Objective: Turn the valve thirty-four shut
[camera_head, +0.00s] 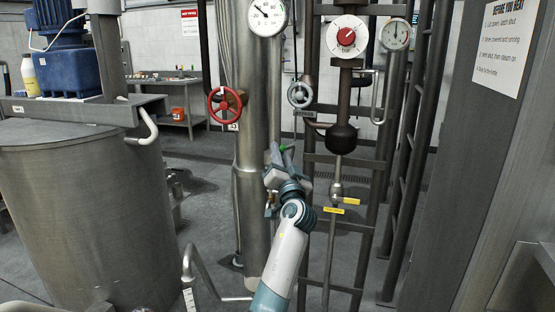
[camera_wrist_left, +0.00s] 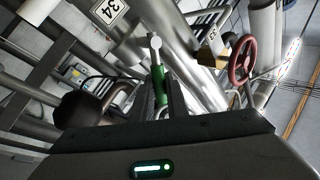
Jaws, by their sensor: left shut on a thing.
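In the left wrist view, a tag reading 34 (camera_wrist_left: 108,11) is on a pale pipe close to my gripper. Beside it, a valve lever with a green grip (camera_wrist_left: 160,84) lies between the dark fingers of my left gripper (camera_wrist_left: 160,95). The fingers are shut on the lever. In the head view my left gripper (camera_head: 277,160) is at the large steel column, with a bit of green showing at its tip. The gripper and arm hide most of this valve there. My right gripper is not in view.
A red handwheel (camera_head: 226,104) is up and left of the gripper; it also shows in the left wrist view (camera_wrist_left: 242,62). A grey handwheel (camera_head: 300,94) and a yellow-tagged valve (camera_head: 337,193) are to the right. A steel tank (camera_head: 80,220) stands at left.

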